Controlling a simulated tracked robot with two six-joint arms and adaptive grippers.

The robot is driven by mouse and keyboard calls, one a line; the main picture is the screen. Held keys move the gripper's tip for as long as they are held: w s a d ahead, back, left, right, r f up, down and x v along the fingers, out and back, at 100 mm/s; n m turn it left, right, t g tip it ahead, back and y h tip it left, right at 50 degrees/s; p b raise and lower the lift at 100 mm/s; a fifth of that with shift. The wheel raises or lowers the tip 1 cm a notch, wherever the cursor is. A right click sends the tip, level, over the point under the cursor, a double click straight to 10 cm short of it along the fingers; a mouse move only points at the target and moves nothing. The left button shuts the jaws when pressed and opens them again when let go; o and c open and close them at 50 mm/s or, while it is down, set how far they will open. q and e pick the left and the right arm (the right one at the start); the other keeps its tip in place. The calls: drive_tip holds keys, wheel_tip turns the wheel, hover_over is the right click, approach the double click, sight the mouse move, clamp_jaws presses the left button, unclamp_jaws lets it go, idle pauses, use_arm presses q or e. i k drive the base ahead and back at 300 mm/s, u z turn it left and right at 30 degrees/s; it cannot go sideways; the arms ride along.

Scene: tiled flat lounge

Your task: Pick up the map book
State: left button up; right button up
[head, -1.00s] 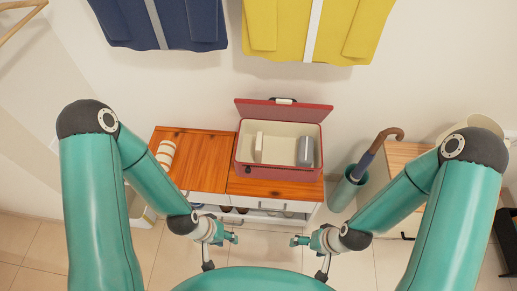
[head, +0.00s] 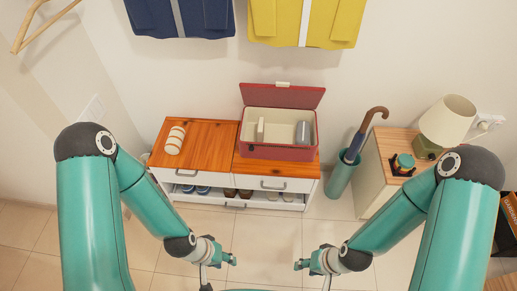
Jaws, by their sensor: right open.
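No thing in view can be made out for sure as the map book. A thin pale item (head: 260,129) stands upright inside the open red case (head: 278,153), beside a grey item (head: 303,132). A dark item with orange markings (head: 509,212), partly cut off at the right edge, cannot be identified. My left gripper (head: 233,259) is over the floor in front of the cabinet, apart from everything; its jaw state is unclear. My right gripper (head: 299,265) is open and empty, also over the floor, to the right of the left one.
The case and a striped white roll (head: 175,140) are on a wooden-topped cabinet (head: 205,135) with shoes in its lower part. A teal umbrella stand (head: 339,180) and a side table (head: 368,175) with a lamp (head: 447,120) stand to the right. The tiled floor (head: 265,235) in front is clear.

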sight(261, 128)
drive_tip(key=z, duration=0.05)
drive_tip(key=k, duration=0.5)
drive_tip(key=u, duration=0.65)
drive_tip(key=i, duration=0.95)
drive_tip(key=u, duration=0.4)
drive_tip(key=i, duration=1.1)
drive_tip(key=z, duration=0.6)
